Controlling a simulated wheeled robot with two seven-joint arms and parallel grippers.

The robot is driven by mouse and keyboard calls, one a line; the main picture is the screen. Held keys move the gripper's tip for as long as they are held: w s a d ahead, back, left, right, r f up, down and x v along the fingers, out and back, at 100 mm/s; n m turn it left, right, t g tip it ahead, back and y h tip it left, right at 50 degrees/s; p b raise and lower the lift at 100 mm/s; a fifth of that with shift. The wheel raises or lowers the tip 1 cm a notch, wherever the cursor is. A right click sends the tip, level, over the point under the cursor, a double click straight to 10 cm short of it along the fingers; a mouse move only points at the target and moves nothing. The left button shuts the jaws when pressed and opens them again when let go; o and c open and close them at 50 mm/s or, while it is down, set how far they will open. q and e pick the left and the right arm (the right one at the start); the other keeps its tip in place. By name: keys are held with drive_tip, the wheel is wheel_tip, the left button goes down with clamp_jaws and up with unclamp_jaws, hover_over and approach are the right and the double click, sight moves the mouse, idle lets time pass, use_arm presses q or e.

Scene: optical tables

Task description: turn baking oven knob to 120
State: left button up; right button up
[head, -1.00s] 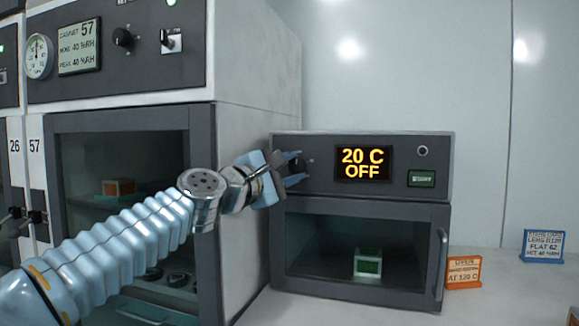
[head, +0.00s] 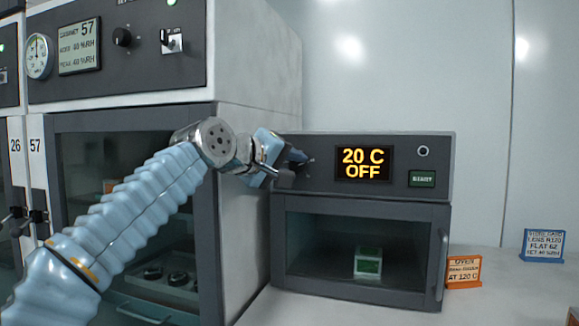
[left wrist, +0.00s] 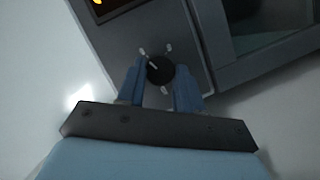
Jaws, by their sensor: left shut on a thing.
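The baking oven (head: 430,150) stands on the counter at the right of the cabinet. Its display (head: 363,164) reads 20 C OFF. In the left wrist view the oven knob (left wrist: 160,70) is a dark round dial with a white pointer line and pale marks around it. My left gripper (left wrist: 158,84) has its two blue fingers on either side of the knob, shut on it. In the head view the left gripper (head: 290,158) is at the left of the oven panel and largely hides the knob. My right gripper is not in view.
A cabinet (head: 258,80) stands close at the left of the oven. The oven door (head: 300,290) is closed, with a green-topped block (head: 368,264) behind its glass. An orange sign (head: 464,272) reading AT 120 C and a blue sign (head: 541,245) stand on the counter at the right.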

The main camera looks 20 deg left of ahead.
use_arm(q)
drive_tip(key=m, duration=0.1)
drive_tip(key=m+y, duration=0.1)
drive_tip(key=shift+d+m+g+y, duration=0.2)
drive_tip(key=shift+m+g+y, duration=0.1)
drive_tip(key=shift+m+g, duration=0.1)
drive_tip(key=m+y, duration=0.2)
drive_tip(key=m, duration=0.1)
drive_tip(key=shift+d, duration=0.15)
drive_tip(key=m+y, duration=0.2)
drive_tip(key=m, duration=0.1)
drive_tip(key=shift+d, duration=0.2)
drive_tip(key=m+y, duration=0.2)
drive_tip(key=shift+d+m, duration=0.1)
drive_tip(key=shift+m, duration=0.2)
drive_tip(key=shift+d+f+m+y, duration=0.1)
drive_tip(key=shift+m+y, duration=0.5)
drive_tip(key=shift+m, duration=0.4)
drive_tip(key=shift+f+m+t+y+b, duration=0.1)
drive_tip(key=shift+m+t+y+b, duration=0.35)
drive_tip(key=shift+m, duration=0.55)
drive_tip(key=m, duration=0.1)
drive_tip(key=m+t+y+b, duration=0.1)
drive_tip(key=m, duration=0.1)
drive_tip(key=shift+f+y, duration=0.2)
drive_tip(key=shift+y, duration=0.05)
drive_tip(key=shift+d+m+t+y+b, duration=0.1)
drive_tip(key=shift+m+t+y+b, duration=0.35)
drive_tip(key=shift+m, duration=0.65)
